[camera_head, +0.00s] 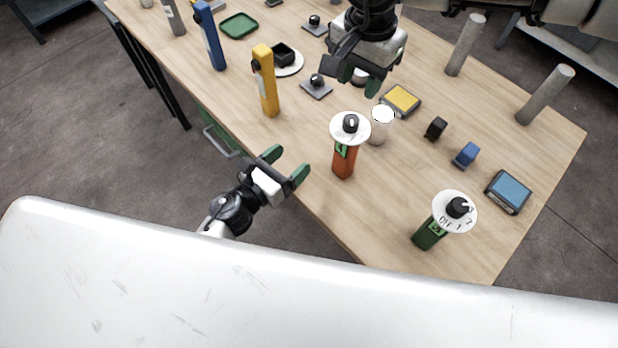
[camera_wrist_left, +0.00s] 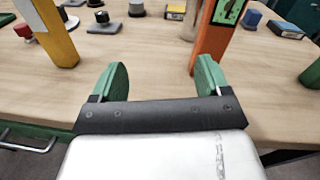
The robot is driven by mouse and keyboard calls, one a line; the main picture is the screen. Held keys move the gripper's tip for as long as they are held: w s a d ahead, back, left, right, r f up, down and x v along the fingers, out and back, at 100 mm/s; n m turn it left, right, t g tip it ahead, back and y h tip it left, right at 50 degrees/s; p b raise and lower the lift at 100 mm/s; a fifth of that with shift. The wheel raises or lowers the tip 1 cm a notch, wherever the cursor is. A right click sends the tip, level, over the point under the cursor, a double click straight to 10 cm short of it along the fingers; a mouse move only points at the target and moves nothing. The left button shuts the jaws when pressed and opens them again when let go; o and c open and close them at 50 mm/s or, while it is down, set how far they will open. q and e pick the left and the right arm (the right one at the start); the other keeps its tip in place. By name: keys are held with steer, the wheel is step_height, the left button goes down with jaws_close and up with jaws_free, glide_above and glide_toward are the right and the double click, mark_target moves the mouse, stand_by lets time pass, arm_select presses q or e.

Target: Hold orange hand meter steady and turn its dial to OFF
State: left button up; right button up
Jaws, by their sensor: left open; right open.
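The orange hand meter (camera_head: 344,160) stands upright near the table's front edge, with a round white dial face and black knob (camera_head: 350,123) on top. The dial's marking is too small to read. In the left wrist view the orange meter (camera_wrist_left: 211,45) stands beyond my right-hand finger, its top cut off. My left gripper (camera_head: 285,165) is open and empty, off the table's front edge, left of the meter and apart from it; its green fingers also show in the left wrist view (camera_wrist_left: 160,82). My right gripper (camera_head: 359,82) is open above the table, behind the meter.
A green meter (camera_head: 429,234) with a white dial stands at right front. A yellow meter (camera_head: 265,85) and a blue one (camera_head: 210,38) stand to the left. A white cylinder (camera_head: 378,130) and a yellow-topped box (camera_head: 400,99) are close behind the orange meter. Grey posts (camera_head: 465,45) stand at back right.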

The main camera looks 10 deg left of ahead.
mark_target(340, 156)
arm_select(q)
steer(key=s+d+m, duration=0.1)
steer(key=s+d+r+h, duration=0.1)
steer(key=d, duration=0.1)
steer(key=s+d+m, duration=0.1)
steer(key=s+d, duration=0.1)
steer(key=shift+r+m+g+h, duration=0.15)
steer(key=shift+m+g+h, duration=0.15)
steer(key=shift+h, duration=0.1)
steer(key=shift+d, duration=0.35)
steer(key=x, duration=1)
steer(key=shift+w+d, duration=0.1)
steer(key=shift+w, duration=0.05)
steer(key=shift+c, duration=0.2)
steer(key=c, duration=1.2)
arm_select(e)
steer(key=o, duration=0.3)
steer(key=shift+a, duration=0.15)
steer(key=shift+m, duration=0.9)
step_height(340, 156, down, 10)
steer(key=shift+f, duration=0.15)
